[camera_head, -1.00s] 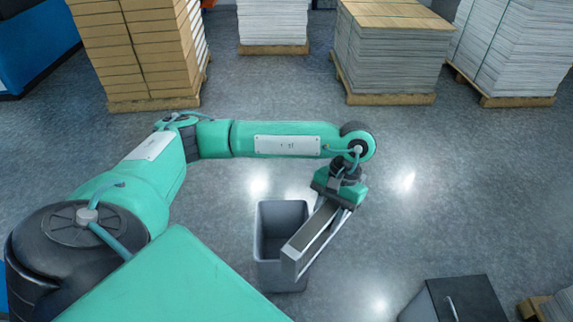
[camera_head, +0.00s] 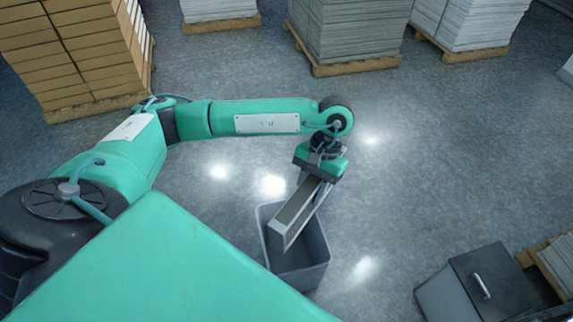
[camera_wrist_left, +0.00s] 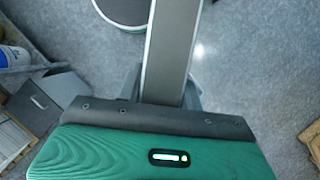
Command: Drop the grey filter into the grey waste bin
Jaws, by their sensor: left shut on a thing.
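The grey filter (camera_head: 300,211) is a long, flat panel with a pale frame. My left gripper (camera_head: 318,176) is shut on its upper end, and the filter hangs tilted down to the left in the head view. The grey waste bin (camera_head: 316,247) stands open on the floor. The lower end of the filter overlaps the bin's opening in the picture; its height above the rim is hard to tell. In the left wrist view the filter (camera_wrist_left: 166,50) runs up from the gripper and hides what lies behind it. My right gripper is not in view.
A grey box with a dark, handled lid (camera_head: 492,283) stands at the lower right, beside a pallet (camera_head: 552,265). Stacked cartons (camera_head: 75,50) and paper stacks (camera_head: 350,32) on pallets stand at the back. The floor around the bin is clear.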

